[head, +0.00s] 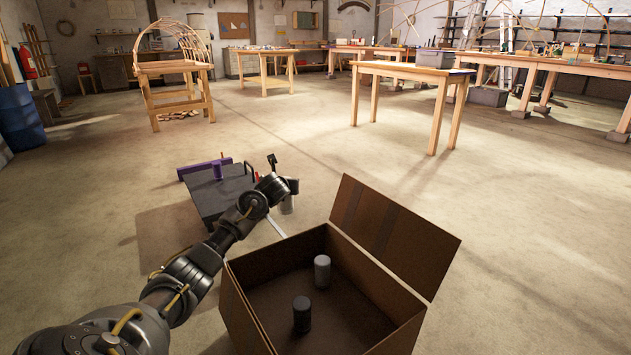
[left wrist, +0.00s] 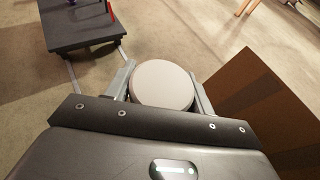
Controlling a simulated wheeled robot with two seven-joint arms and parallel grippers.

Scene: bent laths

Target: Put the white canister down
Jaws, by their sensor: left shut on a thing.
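The white canister (head: 287,205) hangs from my left gripper (head: 291,187) in the head view, partly hidden by the gripper. In the left wrist view its round pale top (left wrist: 161,85) sits between the two fingers of my left gripper (left wrist: 160,92), which is shut on it. The canister looks upright, just left of and beyond the open cardboard box (head: 258,318). I cannot tell how high it is above the floor. My right gripper is not in view.
The box holds a light grey canister (head: 322,271) and a black canister (head: 302,315); its right flap (head: 395,235) stands up. A low dark platform (head: 222,192) carries a purple canister (head: 217,170). A purple bar (head: 190,171) lies along its far side.

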